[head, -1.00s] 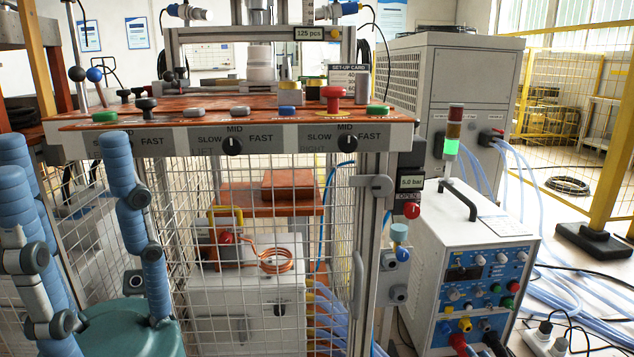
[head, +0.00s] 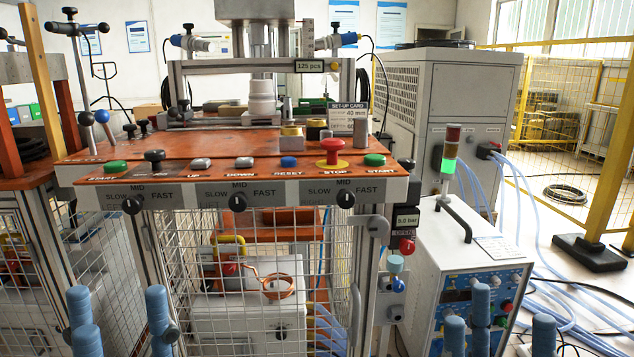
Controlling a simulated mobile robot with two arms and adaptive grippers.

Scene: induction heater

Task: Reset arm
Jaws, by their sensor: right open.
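My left gripper (head: 118,305) is at the bottom left, in front of the mesh guard of the press. Its blue ribbed fingers point up and stand apart, with nothing between them. My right gripper (head: 505,325) is at the bottom right, in front of the white power unit. Its blue fingers also point up, spread and empty. Only the upper parts of the fingers show; both palms and arms are below the picture edge.
An orange press bench with a button panel (head: 240,193) stands ahead. A copper coil (head: 278,290) is behind the mesh (head: 205,255). The white power unit (head: 440,240) is to the right. Blue hoses (head: 560,290) lie on the floor, near a yellow fence (head: 610,150).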

